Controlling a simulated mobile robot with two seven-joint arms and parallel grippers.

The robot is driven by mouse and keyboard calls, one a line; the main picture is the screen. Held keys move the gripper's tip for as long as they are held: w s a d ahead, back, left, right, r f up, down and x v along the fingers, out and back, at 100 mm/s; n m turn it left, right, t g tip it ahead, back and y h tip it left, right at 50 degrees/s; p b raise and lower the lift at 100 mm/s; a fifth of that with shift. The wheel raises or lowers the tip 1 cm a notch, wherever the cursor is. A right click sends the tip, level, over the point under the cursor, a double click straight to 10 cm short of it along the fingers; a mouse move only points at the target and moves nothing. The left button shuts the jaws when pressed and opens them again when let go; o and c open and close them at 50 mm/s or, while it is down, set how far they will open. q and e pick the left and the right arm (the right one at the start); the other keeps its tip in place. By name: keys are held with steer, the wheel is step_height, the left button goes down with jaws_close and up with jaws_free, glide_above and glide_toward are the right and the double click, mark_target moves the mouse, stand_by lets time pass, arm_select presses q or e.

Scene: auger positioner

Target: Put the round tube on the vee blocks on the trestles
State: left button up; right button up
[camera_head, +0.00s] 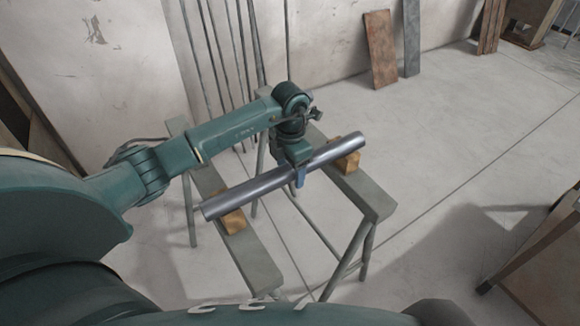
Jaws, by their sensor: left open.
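The round tube (258,184) is a long grey metal pipe. It lies across two yellowish wooden vee blocks, one near its left end (233,222) and one near its right end (346,160). The blocks sit on two grey-green trestles, the left one (256,267) and the right one (372,200). My left gripper (299,180) is over the tube, just left of the right block, with its jaws open and a fingertip showing below the tube's near side. The far finger is hidden. My right gripper is not in view.
Several thin rods (225,60) lean on the wall behind the trestles. A rusty board (380,50) and a grey board (411,38) lean further right. A brown table (545,262) stands at the right edge. The floor between is clear.

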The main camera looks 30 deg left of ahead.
arm_select(q)
steer(key=shift+r, duration=0.55)
step_height(320, 180, up, 11)
steer(key=shift+r, duration=0.1)
